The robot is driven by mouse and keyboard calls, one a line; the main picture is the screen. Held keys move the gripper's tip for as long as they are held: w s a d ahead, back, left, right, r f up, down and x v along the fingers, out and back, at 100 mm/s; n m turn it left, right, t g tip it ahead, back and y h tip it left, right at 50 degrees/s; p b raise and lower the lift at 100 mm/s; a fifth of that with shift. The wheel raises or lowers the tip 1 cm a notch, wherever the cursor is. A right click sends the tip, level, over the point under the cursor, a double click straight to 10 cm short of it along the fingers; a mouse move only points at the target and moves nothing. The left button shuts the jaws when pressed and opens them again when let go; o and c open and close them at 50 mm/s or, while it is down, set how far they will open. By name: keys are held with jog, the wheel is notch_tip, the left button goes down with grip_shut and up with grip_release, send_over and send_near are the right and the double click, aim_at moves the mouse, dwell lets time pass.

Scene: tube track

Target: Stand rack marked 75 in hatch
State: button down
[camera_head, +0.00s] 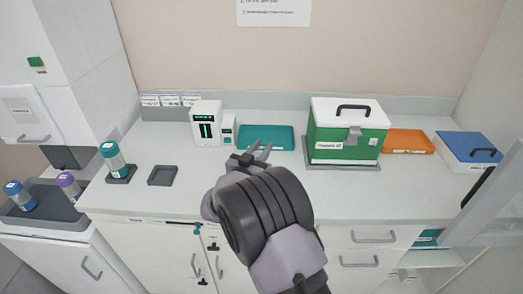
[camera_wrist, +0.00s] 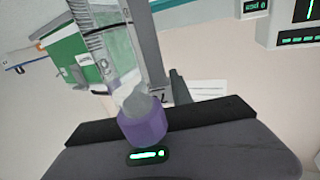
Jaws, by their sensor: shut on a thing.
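My gripper (camera_head: 262,150) is over the middle of the counter. In the wrist view its fingers (camera_wrist: 132,45) are around what looks like a purple-capped tube (camera_wrist: 142,122), cap toward the palm; the head view barely shows it. A dark grey holder (camera_head: 121,177) carries a teal-capped tube (camera_head: 112,158). Beside it is an empty dark square tray (camera_head: 162,175). A larger grey rack or tray (camera_head: 40,218) at the left holds a blue-capped tube (camera_head: 18,194) and a purple-capped one (camera_head: 68,184). No mark 75 is readable. A white handled door (camera_head: 28,115) at the left may be the hatch.
A white device (camera_head: 206,122) with a green display, a teal tray (camera_head: 265,138), a green case (camera_head: 343,140), an orange tray (camera_head: 407,142) and a blue-lidded box (camera_head: 468,148) line the counter's back. The front counter (camera_head: 140,205) is largely clear. A glass panel stands at right.

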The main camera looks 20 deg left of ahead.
jog(key=c, duration=1.1)
grip_release()
